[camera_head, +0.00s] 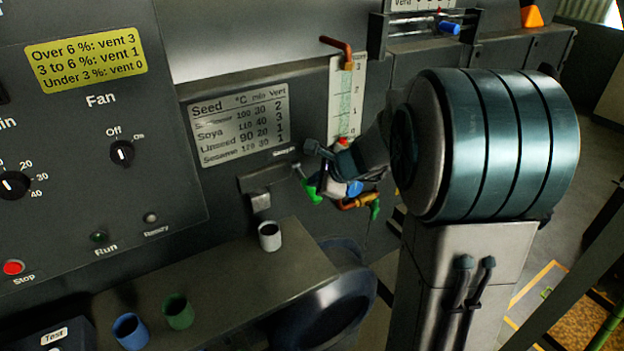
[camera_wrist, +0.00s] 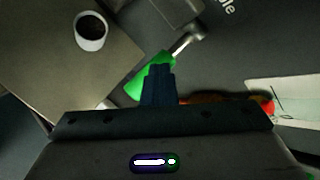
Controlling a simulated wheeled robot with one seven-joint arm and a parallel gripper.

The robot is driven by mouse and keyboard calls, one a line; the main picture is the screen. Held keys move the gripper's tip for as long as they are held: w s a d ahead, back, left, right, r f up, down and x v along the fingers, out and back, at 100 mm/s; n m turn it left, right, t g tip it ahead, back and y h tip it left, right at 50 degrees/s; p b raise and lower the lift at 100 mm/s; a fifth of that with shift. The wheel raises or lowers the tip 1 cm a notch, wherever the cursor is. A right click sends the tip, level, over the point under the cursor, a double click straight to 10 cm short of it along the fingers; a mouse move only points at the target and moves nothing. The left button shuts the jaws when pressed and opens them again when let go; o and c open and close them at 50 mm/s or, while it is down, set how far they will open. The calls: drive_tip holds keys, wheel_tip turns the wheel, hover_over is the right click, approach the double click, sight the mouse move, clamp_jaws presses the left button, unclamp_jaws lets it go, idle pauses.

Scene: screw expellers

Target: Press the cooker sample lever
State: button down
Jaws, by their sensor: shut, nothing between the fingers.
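The sample lever has a green grip (camera_head: 311,188) on a thin metal rod, on the dark machine front under a small label ending in "ple". In the wrist view its green grip (camera_wrist: 150,66) lies right behind my fingertips, with the silver rod running up and right. My gripper (camera_wrist: 160,70) is shut and empty, its fingers overlapping the grip's lower right part. I cannot tell whether they touch it. In the head view my gripper (camera_head: 322,180) is beside the grip, partly hidden by my wrist.
A white cup with dark contents (camera_head: 270,236) stands on the ledge below a small metal spout (camera_head: 260,202). Blue (camera_head: 131,331) and green (camera_head: 178,311) cups stand nearer. A copper pipe with a green-handled valve (camera_head: 358,202) is just right of my gripper, below a sight gauge (camera_head: 345,100).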

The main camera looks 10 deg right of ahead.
drive_tip(key=shift+r+p, duration=1.65)
drive_tip(key=shift+r, duration=0.3)
wheel_tip(320, 180, up, 5)
drive_tip(key=p, duration=0.4)
drive_tip(key=s+a+r+n+g, duration=0.1)
drive_tip(key=s+a+n+g, duration=0.1)
drive_tip(key=s+n, duration=0.5)
drive_tip(key=s+a+r+n+g, duration=0.1)
drive_tip(key=s+a+n, duration=0.2)
drive_tip(key=s+n, duration=0.35)
drive_tip(key=s+d+f+n+g+h, duration=0.1)
drive_tip(key=s+d+n+h, duration=0.1)
drive_tip(key=s+n, duration=0.2)
drive_tip(key=s+d+n+g+h, duration=0.1)
drive_tip(key=s+d+n+h, duration=0.1)
drive_tip(key=s, duration=0.7)
drive_tip(key=shift+s+d+f+n+h, duration=0.15)
drive_tip(key=shift+s+f+n+h, duration=0.2)
drive_tip(key=shift+n, duration=0.5)
